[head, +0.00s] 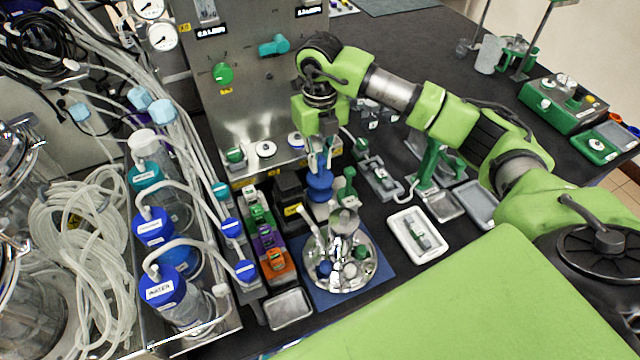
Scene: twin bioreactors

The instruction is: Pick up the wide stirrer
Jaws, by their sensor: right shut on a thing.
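My right gripper (320,163) points down at the centre of the head view, in front of the steel panel. It is shut on a blue piece (320,186), which shows just below its fingers. I cannot tell for sure whether this piece is the wide stirrer, since its lower part blends with the things behind and below. Below it, a round shiny steel vessel head (350,278) with upright metal parts and small blue, green and white caps sits on a blue mat (378,266). My left gripper is not in view.
To the left stand blue-capped bottles (162,290) with clear tubing, and a rack of green, purple and orange blocks (268,240). A white tray (418,236) lies right of the mat. A small steel tray (289,308) is in front. A green box (563,105) stands far right.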

